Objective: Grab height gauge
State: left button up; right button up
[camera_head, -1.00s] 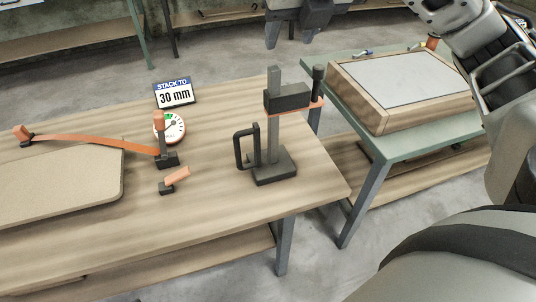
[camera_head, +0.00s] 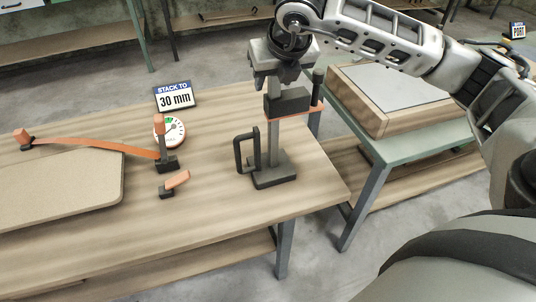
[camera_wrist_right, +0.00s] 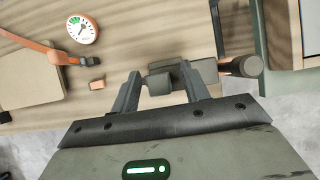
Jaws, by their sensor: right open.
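The height gauge (camera_head: 274,168) stands upright near the right end of the wooden table, with a dark base, a grey column, a black block and a loop handle on its left. My right gripper (camera_head: 280,80) is directly over the gauge and hides the top of its column. In the right wrist view my open right gripper (camera_wrist_right: 161,92) has its two fingers spread, with the gauge (camera_wrist_right: 180,76) seen from above between and beyond the fingertips. I cannot tell whether the fingers touch it. My left gripper is not in view.
A round dial (camera_head: 172,132) and a "STACK TO 30 mm" sign (camera_head: 175,96) stand left of the gauge. A green table (camera_head: 405,148) with a wooden-sided box (camera_head: 380,118) is at the right.

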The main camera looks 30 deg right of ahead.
grip_shut()
jog(key=shift+r, duration=0.1)
dwell(1.3)
